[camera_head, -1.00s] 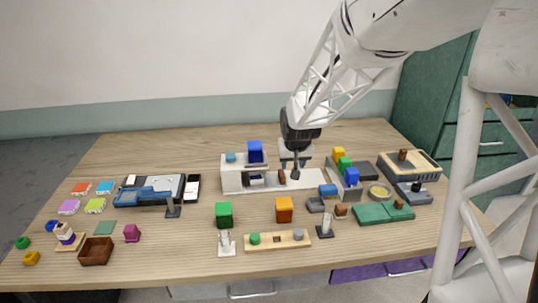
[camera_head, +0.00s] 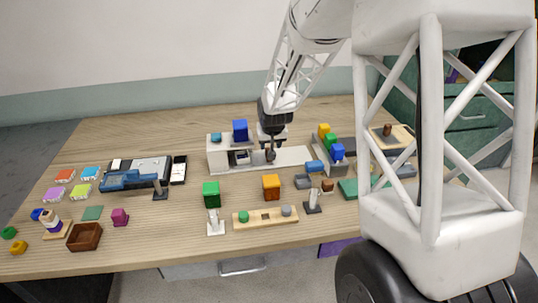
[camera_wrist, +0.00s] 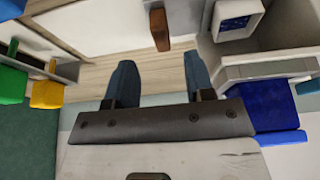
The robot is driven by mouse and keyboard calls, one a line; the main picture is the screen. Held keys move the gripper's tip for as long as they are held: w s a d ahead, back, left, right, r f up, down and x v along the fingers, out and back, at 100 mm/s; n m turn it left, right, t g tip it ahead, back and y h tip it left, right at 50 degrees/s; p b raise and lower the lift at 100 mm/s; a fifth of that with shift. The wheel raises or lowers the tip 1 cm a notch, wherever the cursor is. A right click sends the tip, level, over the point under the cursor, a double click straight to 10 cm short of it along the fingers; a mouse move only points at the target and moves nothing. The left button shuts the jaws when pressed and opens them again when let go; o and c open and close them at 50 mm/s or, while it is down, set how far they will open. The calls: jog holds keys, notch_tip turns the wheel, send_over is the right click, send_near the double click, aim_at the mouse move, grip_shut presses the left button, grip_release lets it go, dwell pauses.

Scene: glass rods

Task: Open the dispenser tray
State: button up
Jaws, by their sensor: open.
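The dispenser (camera_head: 217,157) is a white block on a long white base, with a dark blue block (camera_head: 240,130) on top. In the wrist view its white body (camera_wrist: 290,55) is at the right, beside a small white open box with a blue speckled inside (camera_wrist: 235,18), which looks like the tray. A brown upright handle (camera_wrist: 160,28) stands over the white base, left of that box. My gripper (camera_head: 270,154) is over the base, right of the dispenser body. In the wrist view my gripper (camera_wrist: 160,68) is open and empty, with the handle just beyond and between its fingertips.
A rack with yellow, green and blue blocks (camera_head: 332,152) stands close at the right. A green block (camera_head: 211,194) and an orange block (camera_head: 271,187) stand in front. A blue device (camera_head: 130,179) is at the left. The back of the table is clear.

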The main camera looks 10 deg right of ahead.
aim_at(253, 156)
jog(key=shift+w+f, duration=0.1)
jog(key=shift+x, duration=3.7)
grip_shut()
